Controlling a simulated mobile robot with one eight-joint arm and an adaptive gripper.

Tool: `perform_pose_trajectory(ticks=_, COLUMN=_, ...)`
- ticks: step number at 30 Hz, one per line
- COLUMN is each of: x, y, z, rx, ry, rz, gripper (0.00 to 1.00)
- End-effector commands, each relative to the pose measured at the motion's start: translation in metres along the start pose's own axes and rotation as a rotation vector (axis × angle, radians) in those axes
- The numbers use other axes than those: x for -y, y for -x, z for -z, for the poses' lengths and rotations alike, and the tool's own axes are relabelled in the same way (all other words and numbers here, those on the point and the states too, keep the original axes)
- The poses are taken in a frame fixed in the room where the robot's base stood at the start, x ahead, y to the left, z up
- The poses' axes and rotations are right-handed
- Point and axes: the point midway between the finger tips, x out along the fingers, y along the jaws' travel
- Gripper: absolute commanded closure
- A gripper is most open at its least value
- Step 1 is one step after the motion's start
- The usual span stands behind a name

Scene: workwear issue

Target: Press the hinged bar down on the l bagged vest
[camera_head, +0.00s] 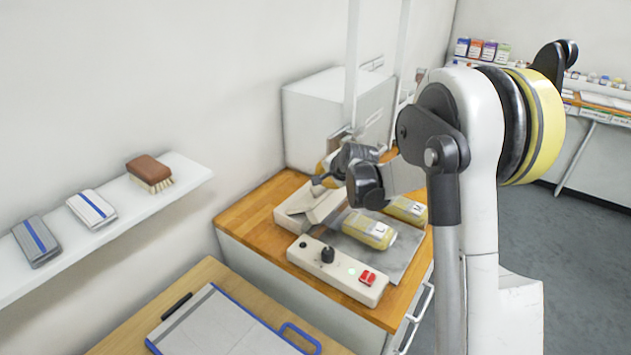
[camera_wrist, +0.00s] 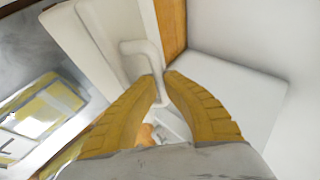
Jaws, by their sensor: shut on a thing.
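The sealer's pale hinged bar (camera_head: 318,207) is tilted up over its base in the head view; in the wrist view its white handle (camera_wrist: 143,47) is a bent loop. My gripper (camera_head: 322,178) reaches it from above. The yellow fingers are closed on the handle, with their tips (camera_wrist: 164,82) at one side of the loop. The L bagged vest (camera_head: 370,231), yellow and grey in clear film, lies flat on the grey plate beside the bar. A bagged vest (camera_wrist: 38,113) also shows at the left of the wrist view. My wrist hides part of the bar.
A second bagged vest marked M (camera_head: 406,210) lies behind the L one. A control box (camera_head: 310,259) with a black knob and red switch stands in front. A white box (camera_head: 325,115) stands behind, against the wall. A shelf (camera_head: 180,188) holds a brush and folded cloths.

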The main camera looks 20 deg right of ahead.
Motion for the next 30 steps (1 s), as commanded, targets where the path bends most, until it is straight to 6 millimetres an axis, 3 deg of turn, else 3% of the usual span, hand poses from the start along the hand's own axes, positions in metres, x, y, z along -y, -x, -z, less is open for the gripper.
perform_pose_trajectory(ticks=3, x=-0.021, y=-0.004, z=0.000, rx=-0.001, ry=-0.044, rz=0.099, gripper=1.00)
perform_pose_trajectory(ticks=13, x=-0.052, y=-0.005, z=-0.001, rx=0.003, ry=-0.152, rz=0.364, gripper=1.00)
perform_pose_trajectory(ticks=30, x=-0.072, y=-0.010, z=-0.004, rx=0.008, ry=-0.145, rz=0.356, gripper=1.00)
